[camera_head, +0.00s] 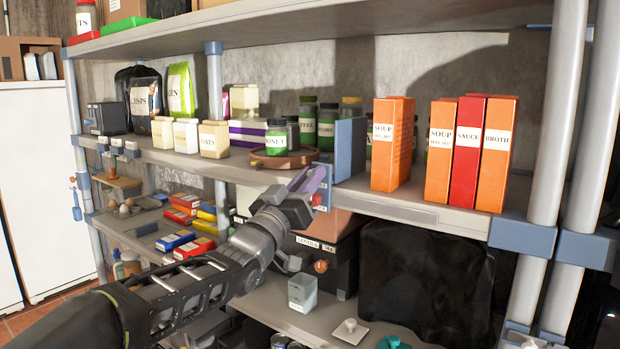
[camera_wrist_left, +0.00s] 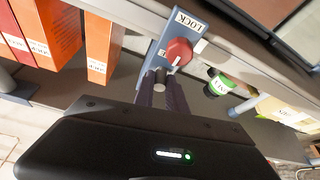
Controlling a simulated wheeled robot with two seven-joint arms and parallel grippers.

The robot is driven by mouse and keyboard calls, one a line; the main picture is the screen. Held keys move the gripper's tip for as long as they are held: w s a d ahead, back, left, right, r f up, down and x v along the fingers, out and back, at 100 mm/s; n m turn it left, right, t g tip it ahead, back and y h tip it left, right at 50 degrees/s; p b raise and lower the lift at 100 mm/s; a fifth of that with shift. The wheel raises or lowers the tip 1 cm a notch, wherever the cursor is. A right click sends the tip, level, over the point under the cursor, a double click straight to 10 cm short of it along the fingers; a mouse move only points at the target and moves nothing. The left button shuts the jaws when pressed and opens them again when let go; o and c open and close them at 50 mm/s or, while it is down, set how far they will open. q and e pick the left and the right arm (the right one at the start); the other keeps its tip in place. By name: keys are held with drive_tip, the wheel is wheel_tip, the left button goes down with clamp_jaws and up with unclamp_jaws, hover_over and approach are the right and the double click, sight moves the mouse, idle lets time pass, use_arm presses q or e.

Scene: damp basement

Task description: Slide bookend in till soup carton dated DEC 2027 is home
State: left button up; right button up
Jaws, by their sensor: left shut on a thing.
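The blue bookend (camera_head: 350,148) stands upright on the middle shelf. Its front plate, marked LOCK, has a red knob and shows in the left wrist view (camera_wrist_left: 165,47). My left gripper (camera_head: 314,183) is at the shelf's front edge, shut on a grey peg below the knob (camera_wrist_left: 179,51). An orange SOUP carton (camera_head: 392,150) stands alone right of the bookend, with a gap between. A second orange SOUP carton (camera_head: 440,155) stands further right, against a red SAUCE carton (camera_head: 467,160). My right gripper is out of view.
An orange BROTH carton (camera_head: 498,160) ends the row, near the shelf's right post. A black box (camera_head: 330,262) sits below my gripper.

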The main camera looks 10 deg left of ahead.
use_arm(q)
clamp_jaws()
idle(0.8)
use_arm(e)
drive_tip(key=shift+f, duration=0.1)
